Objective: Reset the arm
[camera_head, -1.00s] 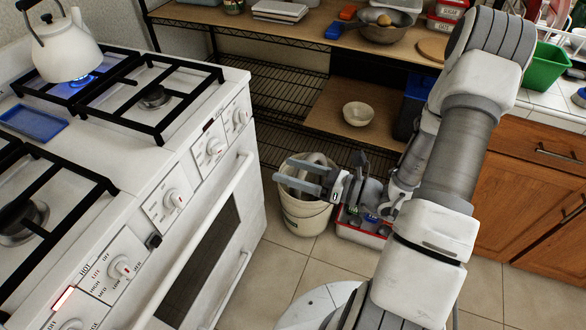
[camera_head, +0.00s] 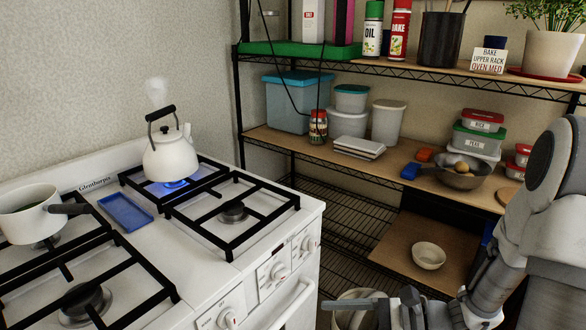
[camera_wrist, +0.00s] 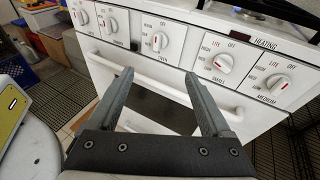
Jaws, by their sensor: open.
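My gripper (camera_wrist: 158,98) is open and empty in the wrist view, its two fingers apart in front of the white stove (camera_wrist: 150,62) with its row of knobs and oven handle. In the head view my gripper (camera_head: 357,306) is low at the bottom edge, to the right of the stove (camera_head: 190,272), partly cut off. My arm rises along the right side of that view.
A white kettle (camera_head: 170,158) steams over a blue flame. A white pot (camera_head: 32,222) and a blue tray (camera_head: 126,212) are on the stove. A bucket (camera_head: 346,318) stands by the gripper.

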